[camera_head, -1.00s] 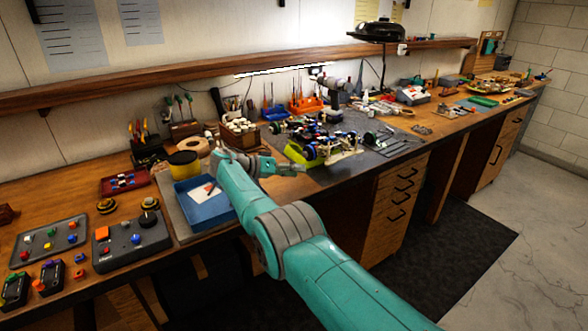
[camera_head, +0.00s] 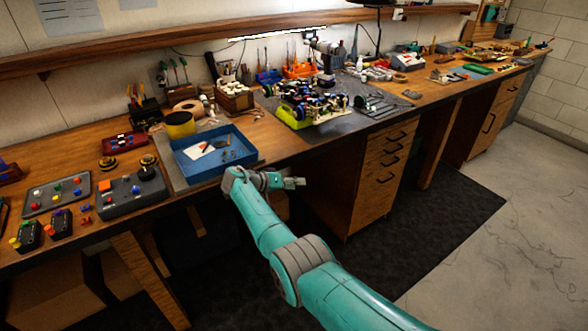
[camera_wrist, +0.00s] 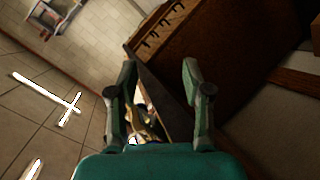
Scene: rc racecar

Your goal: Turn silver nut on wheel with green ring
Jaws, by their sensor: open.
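The RC racecar (camera_head: 318,99) sits on a yellow-green stand (camera_head: 293,118) on the dark mat of the workbench in the head view. Its wheels are small and dark; I cannot make out a green ring or a silver nut on any of them. My gripper (camera_head: 296,183) is in front of the bench edge, below and to the left of the car, apart from it. In the wrist view my gripper (camera_wrist: 158,85) has its two fingers spread with nothing held between them. The car cannot be made out in the wrist view.
A blue tray (camera_head: 243,154) with paper lies on the bench near my gripper. A control box (camera_head: 133,197) and yellow tub (camera_head: 180,124) stand to its left. A wooden drawer cabinet (camera_head: 384,180) is under the bench. The floor mat (camera_head: 450,215) area is clear.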

